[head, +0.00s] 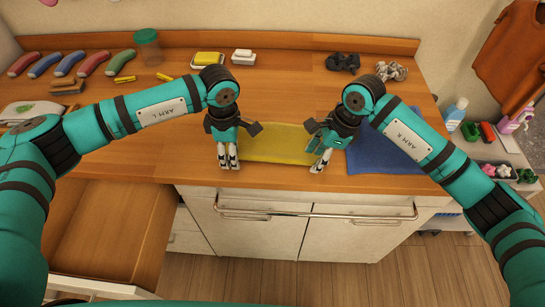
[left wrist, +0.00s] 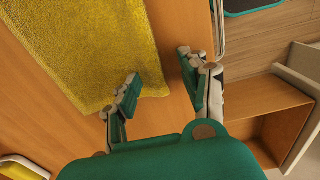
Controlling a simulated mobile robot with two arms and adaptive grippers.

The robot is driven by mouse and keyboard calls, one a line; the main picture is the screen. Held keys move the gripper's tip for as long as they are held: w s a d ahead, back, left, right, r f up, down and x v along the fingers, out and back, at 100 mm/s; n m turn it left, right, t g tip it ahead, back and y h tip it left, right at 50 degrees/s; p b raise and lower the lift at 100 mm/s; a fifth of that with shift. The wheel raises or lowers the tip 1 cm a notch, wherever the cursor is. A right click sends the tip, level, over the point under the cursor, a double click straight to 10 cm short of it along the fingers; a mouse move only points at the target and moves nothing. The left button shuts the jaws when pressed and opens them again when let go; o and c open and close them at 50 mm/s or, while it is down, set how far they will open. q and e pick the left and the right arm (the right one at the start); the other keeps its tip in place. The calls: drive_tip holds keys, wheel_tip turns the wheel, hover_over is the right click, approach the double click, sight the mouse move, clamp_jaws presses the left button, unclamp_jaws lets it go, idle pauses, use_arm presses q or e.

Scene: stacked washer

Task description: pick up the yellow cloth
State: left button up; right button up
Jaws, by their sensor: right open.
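The yellow cloth (head: 270,145) lies flat on the wooden counter, near its front edge. It also fills the upper left of the left wrist view (left wrist: 90,45). My left gripper (head: 228,163) is at the cloth's left end, pointing down. Its fingers are apart in the left wrist view (left wrist: 160,88), with a corner of the cloth showing between and beyond the tips. My right gripper (head: 319,165) is open at the cloth's right end, by the blue cloth. Whether either gripper's tips touch the cloth is hard to tell.
A blue cloth (head: 385,153) lies right of the yellow one. An open drawer (head: 120,235) is below the counter at left. A metal rail (head: 310,215) runs along the cabinet front. Several coloured handled items, a jar (head: 147,47) and sponges (head: 208,59) stand at the back.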

use_arm(q)
drive_tip(key=shift+c, duration=0.3)
use_arm(e)
drive_tip(key=shift+f, duration=0.1)
drive_tip(key=shift+c, duration=0.3)
use_arm(q)
drive_tip(key=shift+s+f, duration=0.15)
drive_tip(key=shift+f, duration=0.05)
drive_tip(key=c, duration=0.8)
use_arm(e)
drive_tip(key=shift+s+f, duration=0.15)
drive_tip(key=c, duration=0.8)
use_arm(q)
clamp_jaws()
use_arm(e)
clamp_jaws()
use_arm(q)
drive_tip(key=shift+f, duration=0.1)
use_arm(e)
drive_tip(key=shift+f, duration=0.1)
drive_tip(key=shift+d, duration=0.1)
